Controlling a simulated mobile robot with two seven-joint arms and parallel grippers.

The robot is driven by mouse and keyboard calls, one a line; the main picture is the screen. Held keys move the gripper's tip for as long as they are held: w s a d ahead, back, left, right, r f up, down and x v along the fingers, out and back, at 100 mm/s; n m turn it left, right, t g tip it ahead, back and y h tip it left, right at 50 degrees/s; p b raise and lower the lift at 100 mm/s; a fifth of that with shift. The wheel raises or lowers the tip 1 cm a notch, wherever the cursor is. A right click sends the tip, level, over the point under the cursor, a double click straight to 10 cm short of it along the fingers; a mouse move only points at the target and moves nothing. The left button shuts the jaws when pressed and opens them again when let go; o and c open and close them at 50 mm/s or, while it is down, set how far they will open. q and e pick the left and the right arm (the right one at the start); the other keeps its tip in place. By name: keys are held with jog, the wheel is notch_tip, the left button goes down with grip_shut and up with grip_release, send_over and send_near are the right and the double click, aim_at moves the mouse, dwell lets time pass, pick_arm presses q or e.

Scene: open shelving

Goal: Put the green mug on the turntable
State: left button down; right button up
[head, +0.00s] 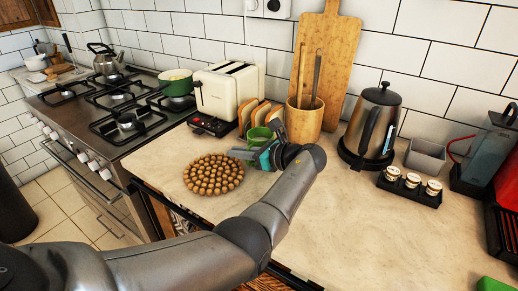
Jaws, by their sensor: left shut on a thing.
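The green mug (258,133) is on the right of the round piece of brown wooden balls, in front of the bread slices. My left gripper (262,152) reaches it from the front right and is shut on it; the fingers partly cover the mug. I cannot tell whether the mug touches the counter. The round piece of brown balls (213,174) lies on the counter just left of the gripper, with nothing on it. It is the only round, flat thing near the mug, but I cannot tell whether it is the turntable. My right gripper is out of view.
Behind the mug stand a cream toaster (229,92), bread slices (262,113) and a wooden utensil holder (303,122). A kettle (372,122), grey bin (425,156) and small jars (411,181) stand right. The stove (105,108) is left. The front counter is clear.

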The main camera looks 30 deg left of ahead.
pick_arm(q)
jog(key=shift+r, duration=0.1)
jog(key=shift+r, duration=0.45)
notch_tip(320, 180, up, 19)
jog(key=p, duration=0.7)
jog(key=s+d+f+m+t+h, duration=0.2)
jog(key=s+d+m+t, duration=0.3)
jog(key=s+d, duration=0.3)
jog(key=s+d+f+m+t+h, duration=0.2)
jog(key=s+d+m+t+h, duration=0.3)
jog(key=d, duration=0.5)
jog(key=s+m+t, duration=0.1)
jog(key=s, duration=0.1)
jog(key=shift+s+d+f+t+h, duration=0.3)
jog(key=shift+s+d+f, duration=0.05)
jog(key=shift+d, duration=0.05)
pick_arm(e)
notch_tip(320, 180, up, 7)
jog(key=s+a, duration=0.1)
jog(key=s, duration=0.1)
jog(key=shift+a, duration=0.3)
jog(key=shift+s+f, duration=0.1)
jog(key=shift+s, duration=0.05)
